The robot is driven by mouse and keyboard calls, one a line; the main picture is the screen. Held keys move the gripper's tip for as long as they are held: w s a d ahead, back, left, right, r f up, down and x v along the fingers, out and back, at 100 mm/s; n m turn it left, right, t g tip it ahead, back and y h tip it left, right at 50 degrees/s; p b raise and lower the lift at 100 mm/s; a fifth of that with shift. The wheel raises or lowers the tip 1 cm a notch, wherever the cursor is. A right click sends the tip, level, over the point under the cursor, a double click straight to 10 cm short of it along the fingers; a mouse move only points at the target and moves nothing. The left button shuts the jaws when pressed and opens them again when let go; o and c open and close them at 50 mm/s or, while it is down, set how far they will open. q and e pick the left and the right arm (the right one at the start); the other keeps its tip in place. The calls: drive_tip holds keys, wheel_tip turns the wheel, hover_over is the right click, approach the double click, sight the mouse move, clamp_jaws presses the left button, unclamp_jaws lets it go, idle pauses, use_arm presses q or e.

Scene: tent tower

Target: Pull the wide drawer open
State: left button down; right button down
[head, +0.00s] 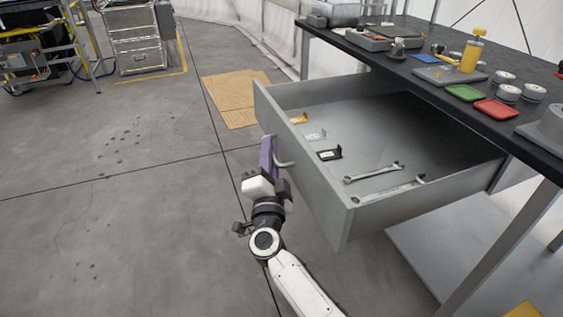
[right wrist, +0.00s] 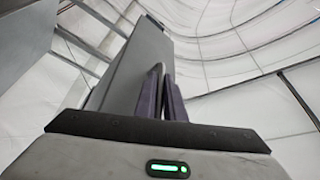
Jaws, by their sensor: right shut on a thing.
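The wide grey drawer (head: 330,205) stands pulled out of the bench in the head view, with its inside in sight. My right gripper (head: 270,158) is shut on the drawer's handle (head: 284,163) at the front panel. In the right wrist view the purple fingers (right wrist: 168,100) close around the handle, and the drawer front (right wrist: 138,70) rises beside them. My left gripper is in neither view.
The drawer holds a wrench (head: 374,173) and several small brackets (head: 329,154). The dark bench top (head: 440,65) above carries a yellow-handled tool (head: 471,52), a green tray (head: 465,93) and a red tray (head: 495,109). The floor (head: 110,200) left of the drawer is clear.

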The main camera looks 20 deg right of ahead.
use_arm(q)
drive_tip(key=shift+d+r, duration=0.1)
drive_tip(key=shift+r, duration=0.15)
use_arm(e)
drive_tip(key=shift+s+a+f, duration=0.1)
drive_tip(key=shift+a+f, duration=0.05)
drive_tip(key=shift+a, duration=0.65)
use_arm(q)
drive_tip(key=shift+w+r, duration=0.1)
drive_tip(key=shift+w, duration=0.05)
use_arm(e)
drive_tip(key=c, duration=2.1)
unclamp_jaws()
drive_tip(key=shift+r, duration=0.25)
